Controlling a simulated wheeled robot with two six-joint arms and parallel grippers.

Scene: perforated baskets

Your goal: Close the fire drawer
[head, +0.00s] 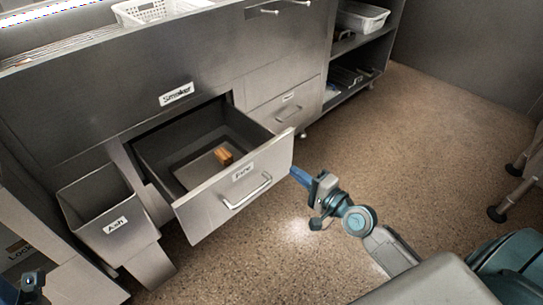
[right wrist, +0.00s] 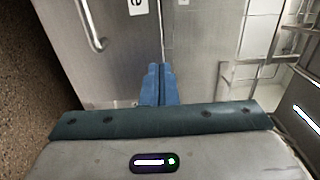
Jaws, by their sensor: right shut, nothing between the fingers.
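The fire drawer (head: 213,206) is pulled out of the grey cabinet, with a "Fire" label and a bar handle (head: 247,191) on its front. A small orange-brown block (head: 223,156) lies inside it. My right gripper (head: 295,172) is shut and empty, its blue fingertips close to the right end of the drawer front. In the right wrist view the shut blue fingers (right wrist: 156,72) point at the grey drawer front (right wrist: 120,55), near its edge; I cannot tell whether they touch. A dark part of my left gripper (head: 31,283) shows at the lower left; its fingers are unclear.
An "Ash" bin (head: 103,213) stands left of the drawer. White perforated baskets (head: 360,17) sit on the shelves and top. The speckled floor at right is clear except for metal legs (head: 508,190).

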